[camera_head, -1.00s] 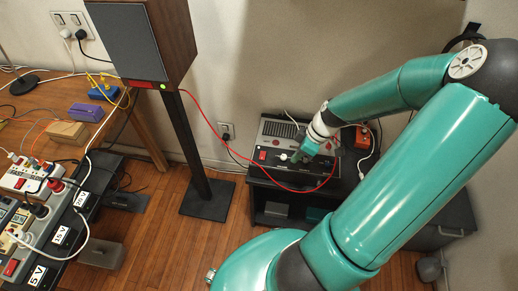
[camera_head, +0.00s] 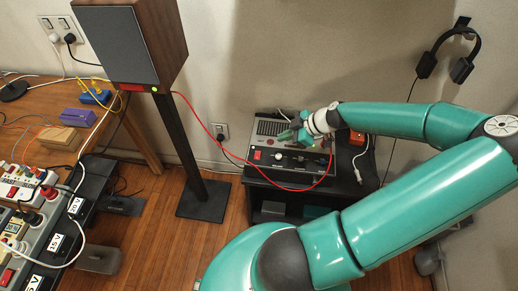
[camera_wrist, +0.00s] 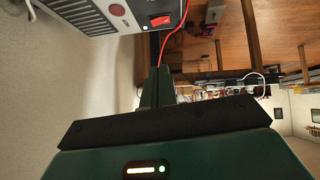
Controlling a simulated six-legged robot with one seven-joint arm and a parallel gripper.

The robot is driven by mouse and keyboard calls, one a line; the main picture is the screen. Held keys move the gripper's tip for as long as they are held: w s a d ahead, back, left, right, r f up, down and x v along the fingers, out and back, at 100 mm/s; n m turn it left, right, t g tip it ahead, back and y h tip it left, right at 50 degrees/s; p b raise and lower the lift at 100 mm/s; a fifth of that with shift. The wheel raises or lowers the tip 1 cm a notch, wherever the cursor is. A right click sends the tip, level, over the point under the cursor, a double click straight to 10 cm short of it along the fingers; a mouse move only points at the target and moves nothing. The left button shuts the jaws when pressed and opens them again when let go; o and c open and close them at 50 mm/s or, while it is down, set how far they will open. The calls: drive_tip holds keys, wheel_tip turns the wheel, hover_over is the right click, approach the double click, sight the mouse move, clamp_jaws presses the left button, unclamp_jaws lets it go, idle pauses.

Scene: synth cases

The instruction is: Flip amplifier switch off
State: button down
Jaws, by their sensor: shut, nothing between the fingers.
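The grey amplifier (camera_head: 268,129) with a vented top stands on a low black stand. Its red rocker switch (camera_head: 257,155) is at the left of the dark front panel, beside several knobs. In the wrist view the amplifier (camera_wrist: 88,12) fills the top left, with its red switch (camera_wrist: 160,19) at the edge. I cannot tell the switch's position. My gripper (camera_head: 284,135) is shut and empty over the amplifier's top, behind the front panel and to the right of the switch. In the wrist view its dark green fingers (camera_wrist: 158,84) point up, apart from the switch.
A red cable (camera_head: 205,124) loops from the speaker (camera_head: 130,45) past the amplifier's front. An orange box (camera_head: 357,138) sits right of the amplifier. Headphones (camera_head: 463,68) hang on the wall. A workbench with power supplies (camera_head: 40,225) stands left.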

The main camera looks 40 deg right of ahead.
drive_tip(key=shift+w+f, duration=0.1)
drive_tip(key=shift+w, duration=0.1)
hover_over(256, 153)
drive_tip(key=s, duration=0.3)
drive_tip(key=f, duration=0.4)
drive_tip(key=d+f, duration=0.1)
drive_tip(key=f, duration=0.2)
drive_tip(key=shift+w+f, duration=0.1)
drive_tip(key=shift+w, duration=0.15)
drive_tip(key=f, duration=0.2)
drive_tip(key=shift+d+f, duration=0.2)
drive_tip(key=shift+f, duration=0.65)
drive_tip(key=shift+d, duration=0.1)
